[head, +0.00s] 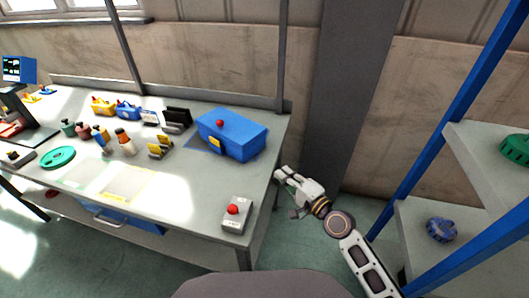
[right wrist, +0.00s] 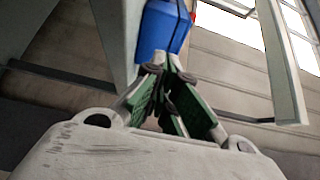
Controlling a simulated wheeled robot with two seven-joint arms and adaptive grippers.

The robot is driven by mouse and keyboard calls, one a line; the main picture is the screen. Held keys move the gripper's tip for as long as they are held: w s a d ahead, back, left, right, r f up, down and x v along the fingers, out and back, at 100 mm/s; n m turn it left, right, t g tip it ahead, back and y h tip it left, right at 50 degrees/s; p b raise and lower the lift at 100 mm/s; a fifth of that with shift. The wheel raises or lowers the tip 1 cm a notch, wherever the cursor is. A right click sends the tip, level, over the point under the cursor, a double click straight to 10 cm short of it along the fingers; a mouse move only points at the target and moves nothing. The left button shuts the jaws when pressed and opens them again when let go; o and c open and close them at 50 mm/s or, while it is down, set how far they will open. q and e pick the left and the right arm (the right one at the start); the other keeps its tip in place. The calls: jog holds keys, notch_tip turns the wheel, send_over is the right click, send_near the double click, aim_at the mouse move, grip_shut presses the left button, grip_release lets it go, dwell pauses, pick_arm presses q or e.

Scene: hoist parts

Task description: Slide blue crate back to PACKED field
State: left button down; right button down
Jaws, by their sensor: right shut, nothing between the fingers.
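The blue crate (head: 240,137) stands at the back right of the grey workbench, with a red knob on its top and a yellow patch on its front. A blue outline on the bench shows at its left side; I cannot read any label there. My right gripper (head: 281,174) is shut and empty, just off the bench's right edge, apart from the crate. In the right wrist view the shut fingers (right wrist: 167,75) point toward the blue crate (right wrist: 158,30), which shows partly behind the bench edge. My left gripper is not in view.
A grey box with a red button (head: 236,214) stands at the bench's front right corner. Several small bottles, a green ring (head: 58,157) and yellow pieces lie left of the crate. A blue-framed shelf (head: 470,150) stands at the right. Bench space before the crate is clear.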

jog(key=shift+w+a, duration=0.1)
jog(key=shift+w, duration=0.1)
send_near(254, 147)
jog(key=shift+w+a+r, duration=0.1)
jog(key=shift+w+a, duration=0.2)
jog(key=shift+w, duration=0.1)
jog(key=shift+x, duration=2)
jog(key=shift+w+a, duration=0.4)
jog(key=shift+w, duration=0.2)
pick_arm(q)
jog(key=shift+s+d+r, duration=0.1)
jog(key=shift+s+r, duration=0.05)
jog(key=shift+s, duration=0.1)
pick_arm(e)
jog(key=shift+w+a, duration=0.1)
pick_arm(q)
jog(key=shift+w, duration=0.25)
pick_arm(e)
jog(key=shift+w, duration=0.1)
